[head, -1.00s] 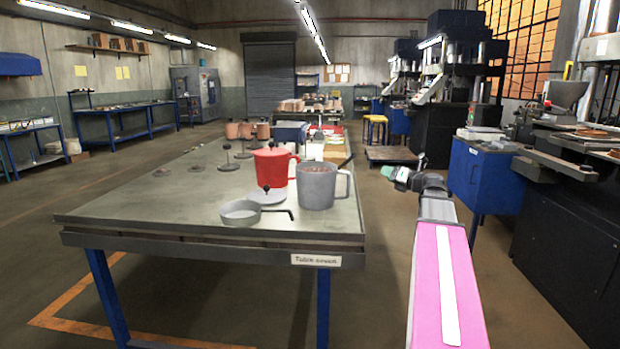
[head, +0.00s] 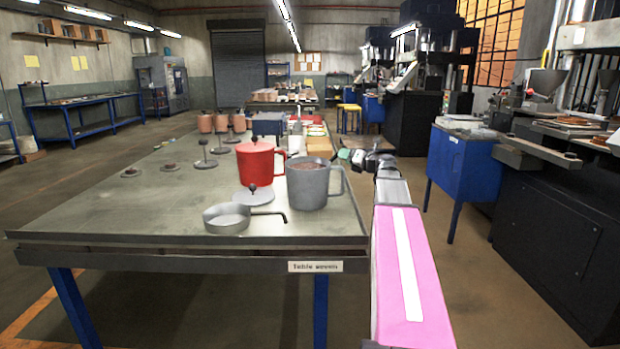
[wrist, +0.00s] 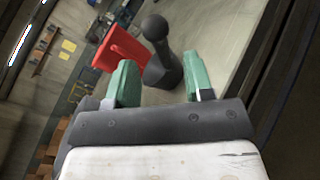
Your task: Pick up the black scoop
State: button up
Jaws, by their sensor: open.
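A dark object with a round knob and a wider lower part, which looks like the black scoop (wrist: 162,68), stands beyond my fingertips in the wrist view. My gripper (wrist: 160,75) has its two green fingers apart, with the dark object lying in the line of the gap. No contact shows. In the head view my gripper (head: 346,155) is small and hangs at the table's right edge, just right of the grey mug (head: 306,187). The scoop is not clearly visible there; the mug and gripper crowd that spot.
The worktable (head: 130,210) holds a red mug (head: 255,165), a round shallow pan (head: 227,218), a knobbed lid (head: 254,196) and several knobbed stands behind. A blue cabinet (head: 460,170) stands to the right across a floor gap. The table's left front is clear.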

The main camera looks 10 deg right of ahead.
jog(key=x, duration=0.5)
jog(key=shift+f, duration=0.1)
grip_shut()
notch_tip(320, 180, up, 10)
jog(key=shift+d+r, duration=0.1)
dwell(0.5)
jog(key=c, duration=0.6)
grip_release()
jog(key=shift+c, duration=0.2)
grip_shut()
